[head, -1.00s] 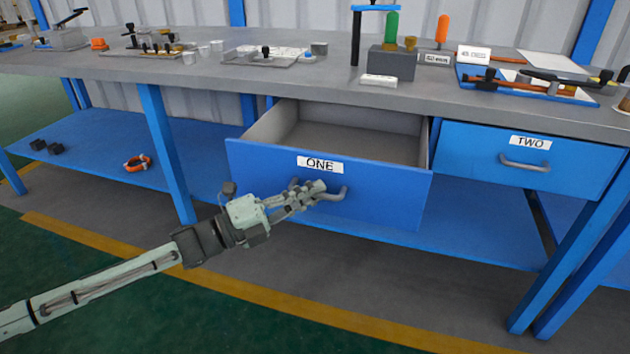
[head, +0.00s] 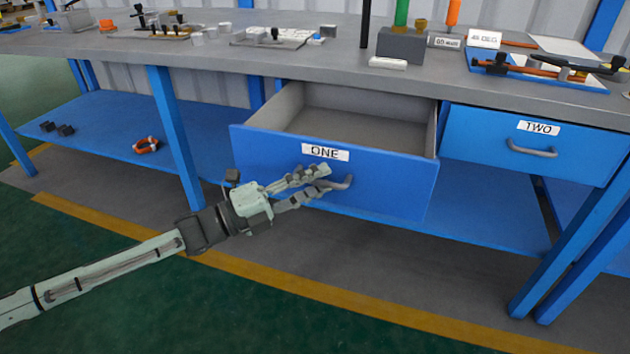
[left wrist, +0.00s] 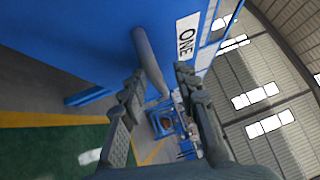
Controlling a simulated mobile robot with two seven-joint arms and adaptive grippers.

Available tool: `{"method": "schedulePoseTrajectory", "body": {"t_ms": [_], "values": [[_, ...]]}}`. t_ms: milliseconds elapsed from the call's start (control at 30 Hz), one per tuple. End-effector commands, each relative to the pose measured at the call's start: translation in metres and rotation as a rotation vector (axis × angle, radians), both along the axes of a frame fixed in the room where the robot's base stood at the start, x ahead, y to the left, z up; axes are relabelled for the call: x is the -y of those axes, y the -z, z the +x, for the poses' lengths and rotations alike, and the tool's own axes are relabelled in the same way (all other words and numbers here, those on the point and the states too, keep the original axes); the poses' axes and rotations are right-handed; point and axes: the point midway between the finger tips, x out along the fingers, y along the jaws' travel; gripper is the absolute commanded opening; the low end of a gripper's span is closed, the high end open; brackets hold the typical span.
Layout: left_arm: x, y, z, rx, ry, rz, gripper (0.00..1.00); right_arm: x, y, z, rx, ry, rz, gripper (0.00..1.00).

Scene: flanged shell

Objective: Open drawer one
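Drawer one (head: 395,190) is a blue-fronted drawer labelled ONE, pulled well out from under the workbench, with its grey interior showing empty. Its grey bar handle (head: 341,183) is partly hidden behind my left gripper (head: 328,179) in the head view. The left gripper's fingers are spread, one above and one below the handle. In the left wrist view the handle (left wrist: 150,62) lies between the two open fingers (left wrist: 158,82), and the ONE label (left wrist: 186,40) shows beside it. My right gripper is not in view.
Drawer two (head: 530,148) is closed to the right. The grey benchtop (head: 330,72) carries tools, blocks and trays. A blue lower shelf (head: 100,145) holds an orange ring (head: 146,146). Blue legs stand at both sides; the floor in front is clear.

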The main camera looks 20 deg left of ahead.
Motion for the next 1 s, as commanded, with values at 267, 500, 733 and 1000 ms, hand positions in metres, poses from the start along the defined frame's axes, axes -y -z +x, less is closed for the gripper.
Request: {"method": "schedulePoseTrajectory", "body": {"t_ms": [267, 500, 733, 1000], "values": [[-0.006, 0.002, -0.005, -0.001, 0.000, 0.000, 0.31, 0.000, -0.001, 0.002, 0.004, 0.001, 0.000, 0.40], [-0.038, 0.009, -0.035, -0.006, -0.001, 0.003, 0.31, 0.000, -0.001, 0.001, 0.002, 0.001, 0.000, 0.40], [-0.069, 0.015, -0.065, -0.006, 0.000, 0.002, 0.31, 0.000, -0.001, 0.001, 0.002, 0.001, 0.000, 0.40], [-0.087, 0.016, -0.080, 0.000, 0.000, 0.000, 0.31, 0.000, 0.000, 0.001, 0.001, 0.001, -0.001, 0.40]]}}
